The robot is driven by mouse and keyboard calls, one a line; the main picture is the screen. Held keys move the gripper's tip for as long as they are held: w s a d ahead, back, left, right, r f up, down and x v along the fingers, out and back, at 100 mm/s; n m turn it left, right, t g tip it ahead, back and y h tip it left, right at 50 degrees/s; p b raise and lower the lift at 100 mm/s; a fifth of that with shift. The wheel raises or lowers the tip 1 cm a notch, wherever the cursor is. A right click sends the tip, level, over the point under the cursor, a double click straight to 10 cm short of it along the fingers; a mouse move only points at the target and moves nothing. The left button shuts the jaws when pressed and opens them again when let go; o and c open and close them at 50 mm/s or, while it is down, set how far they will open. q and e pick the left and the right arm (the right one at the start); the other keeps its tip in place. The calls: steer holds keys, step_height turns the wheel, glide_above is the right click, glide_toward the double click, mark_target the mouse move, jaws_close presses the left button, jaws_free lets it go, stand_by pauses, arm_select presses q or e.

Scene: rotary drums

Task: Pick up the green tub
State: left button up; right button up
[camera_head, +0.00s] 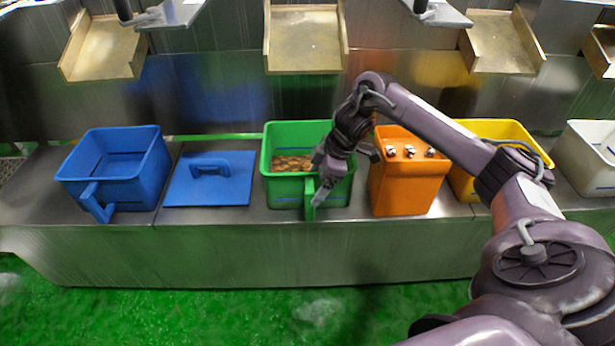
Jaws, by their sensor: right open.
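The green tub (284,190) stands upright on the metal ledge in the middle of the view, with brown pieces (291,164) inside. Its green handle (309,197) sticks out at the front. My right gripper (316,200) is open at the tub's front right, pointing down with its fingers at the handle. I cannot tell whether the fingers touch it. My right arm comes in from the right and hides part of the tub's right side. My left gripper is not in view.
On the ledge (350,232), a blue tub (140,180) and a blue lid (222,191) stand left. Wooden chutes (305,40) hang above.

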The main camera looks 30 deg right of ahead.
steer(key=b+x, duration=0.1)
steer(key=x, duration=0.3)
steer(key=shift+w+a+f, duration=0.1)
steer(key=shift+a+f, duration=0.05)
steer(key=shift+f, duration=0.15)
steer(key=c, duration=1.8)
steer(key=shift+o, duration=0.2)
steer(key=shift+w+r, duration=0.1)
steer(key=shift+r, duration=0.15)
